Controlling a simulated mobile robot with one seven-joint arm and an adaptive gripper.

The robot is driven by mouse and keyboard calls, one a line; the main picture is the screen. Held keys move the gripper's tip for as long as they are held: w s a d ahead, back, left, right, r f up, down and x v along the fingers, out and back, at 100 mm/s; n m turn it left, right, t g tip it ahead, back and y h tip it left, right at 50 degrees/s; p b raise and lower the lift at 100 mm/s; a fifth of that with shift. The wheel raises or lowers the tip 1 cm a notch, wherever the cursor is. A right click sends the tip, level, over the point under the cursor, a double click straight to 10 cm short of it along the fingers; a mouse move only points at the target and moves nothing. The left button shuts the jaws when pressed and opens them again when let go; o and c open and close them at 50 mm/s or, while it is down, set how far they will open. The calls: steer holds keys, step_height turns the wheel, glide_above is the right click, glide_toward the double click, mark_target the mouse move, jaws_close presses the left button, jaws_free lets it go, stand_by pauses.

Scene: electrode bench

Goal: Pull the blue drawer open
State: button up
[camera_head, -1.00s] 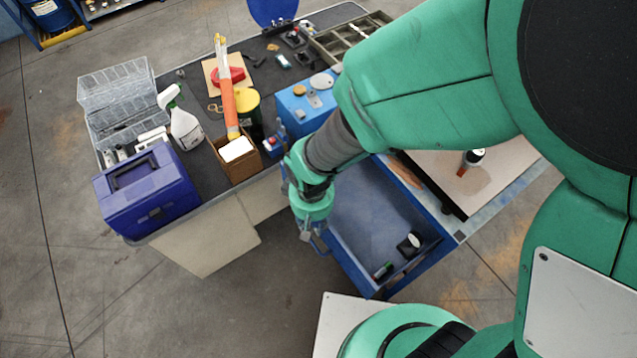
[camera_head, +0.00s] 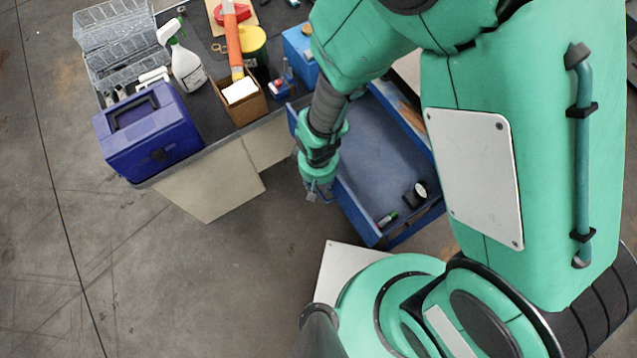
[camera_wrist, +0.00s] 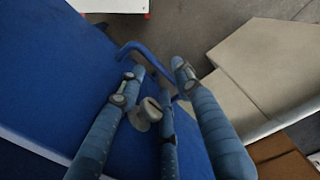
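The blue drawer (camera_head: 385,150) stands pulled out from the bench, its inside open to view in the head view. A small black-and-white item and a green-and-black item lie near its front end. My gripper (camera_head: 319,192) is just outside the drawer's front. In the wrist view the drawer's blue front (camera_wrist: 60,60) fills the left side, and its curved blue handle (camera_wrist: 140,49) runs near the fingertips. My gripper's fingers (camera_wrist: 160,72) stand apart with a gap between them, and the handle passes by that gap. Contact with the handle cannot be made out.
A dark blue toolbox (camera_head: 150,135), a spray bottle (camera_head: 186,68), a cardboard box (camera_head: 240,102) and a light blue box (camera_head: 300,50) stand on the bench. Pale cabinet panels (camera_head: 215,185) lie below. The floor (camera_head: 180,275) at lower left is clear.

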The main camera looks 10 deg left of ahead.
steer(key=shift+f, duration=0.6)
jaws_close()
